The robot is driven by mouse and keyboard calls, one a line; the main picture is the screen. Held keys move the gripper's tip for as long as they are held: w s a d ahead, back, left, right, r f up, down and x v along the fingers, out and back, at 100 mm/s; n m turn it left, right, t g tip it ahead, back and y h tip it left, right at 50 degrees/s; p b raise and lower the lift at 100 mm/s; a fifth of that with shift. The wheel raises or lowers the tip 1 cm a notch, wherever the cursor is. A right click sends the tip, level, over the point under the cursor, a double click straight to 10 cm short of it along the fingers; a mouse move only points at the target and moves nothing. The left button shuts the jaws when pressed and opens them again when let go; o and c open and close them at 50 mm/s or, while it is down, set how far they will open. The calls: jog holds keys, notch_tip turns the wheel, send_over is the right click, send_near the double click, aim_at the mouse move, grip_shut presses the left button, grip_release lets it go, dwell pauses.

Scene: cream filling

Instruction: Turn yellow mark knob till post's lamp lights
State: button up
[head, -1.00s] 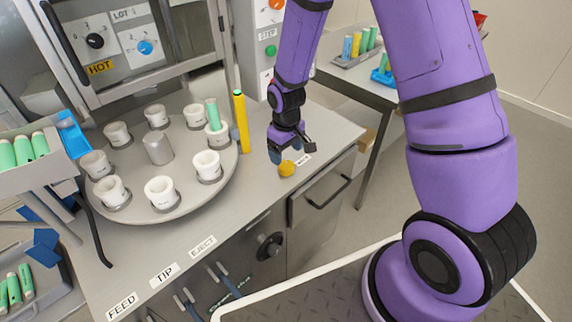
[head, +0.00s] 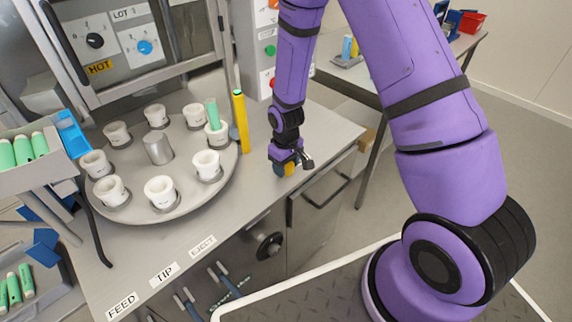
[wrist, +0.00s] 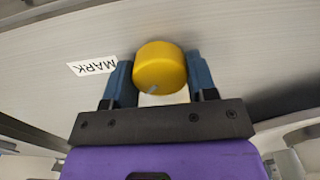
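The yellow knob (wrist: 160,63) lies between the two blue fingertips of my gripper (wrist: 160,78) in the wrist view. The fingers appear to press on its two sides. A pale mark on the knob points toward the lower left there. In the head view my gripper (head: 288,162) is down over the knob (head: 290,169) at the counter's right part and hides much of it. A MARK label (wrist: 91,66) is beside the knob. A slim yellow post (head: 241,122) stands by the turntable with a small greenish tip; I cannot tell whether it is lit.
The round turntable (head: 135,208) left of the post carries several white cups and a metal cylinder. A control column (head: 262,45) with coloured buttons stands behind my arm. Labels FEED, TIP and EJECT line the front edge. The counter between post and knob is clear.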

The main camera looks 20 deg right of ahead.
jog(key=shift+c, duration=1)
jog(key=shift+m, duration=0.3)
jog(key=o, duration=0.9)
notch_tip(320, 180, up, 11)
jog(key=shift+f, duration=0.1)
